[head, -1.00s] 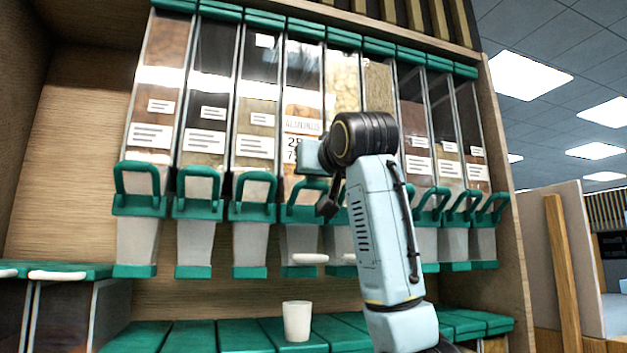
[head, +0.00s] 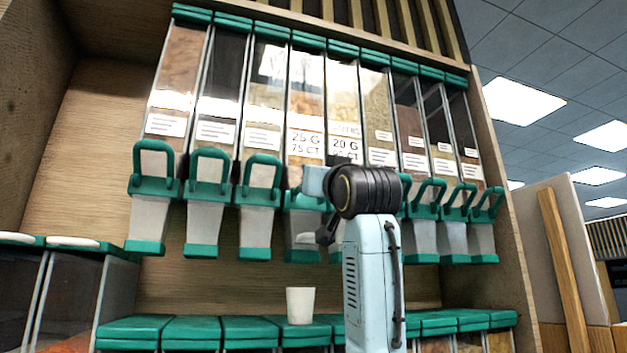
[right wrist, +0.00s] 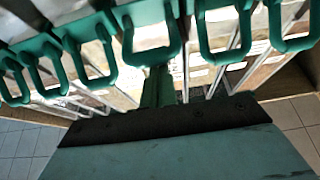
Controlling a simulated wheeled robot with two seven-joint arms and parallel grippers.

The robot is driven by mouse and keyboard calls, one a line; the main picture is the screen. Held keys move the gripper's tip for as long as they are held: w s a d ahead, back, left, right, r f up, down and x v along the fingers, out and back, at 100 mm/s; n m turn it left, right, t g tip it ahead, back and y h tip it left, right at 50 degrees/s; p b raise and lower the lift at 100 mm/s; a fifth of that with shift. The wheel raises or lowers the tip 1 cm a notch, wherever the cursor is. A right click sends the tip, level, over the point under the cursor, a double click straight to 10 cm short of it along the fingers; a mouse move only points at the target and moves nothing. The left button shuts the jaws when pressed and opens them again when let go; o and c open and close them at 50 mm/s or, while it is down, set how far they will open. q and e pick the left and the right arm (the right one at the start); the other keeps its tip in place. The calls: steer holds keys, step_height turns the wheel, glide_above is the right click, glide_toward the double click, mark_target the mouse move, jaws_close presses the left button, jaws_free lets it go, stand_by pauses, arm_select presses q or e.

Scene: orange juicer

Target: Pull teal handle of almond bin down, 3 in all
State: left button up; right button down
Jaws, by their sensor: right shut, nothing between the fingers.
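The almond bin (head: 305,105) is a tall clear dispenser, fourth from the left in the head view, with a "25 G 75 CT" label. Its teal handle (head: 292,200) is mostly hidden behind my right wrist, so its tilt cannot be told. In the right wrist view a teal handle loop (right wrist: 152,48) lies just beyond the gripper's dark edge; contact cannot be told. My left gripper is not in view.
A white cup (head: 300,305) stands on the teal lids (head: 245,330) below the almond bin. Similar bins with raised teal handles (head: 262,172) stand close on both sides. A wooden side wall (head: 503,190) bounds the row at right.

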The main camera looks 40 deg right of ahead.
steer(key=shift+w+f, duration=0.2)
stand_by(0.4)
step_height(320, 180, up, 4)
steer(key=s+p, duration=0.1)
steer(key=p, duration=0.3)
steer(key=b+v, duration=0.4)
steer(key=v, duration=0.6)
steer(key=shift+f, duration=0.1)
stand_by(0.5)
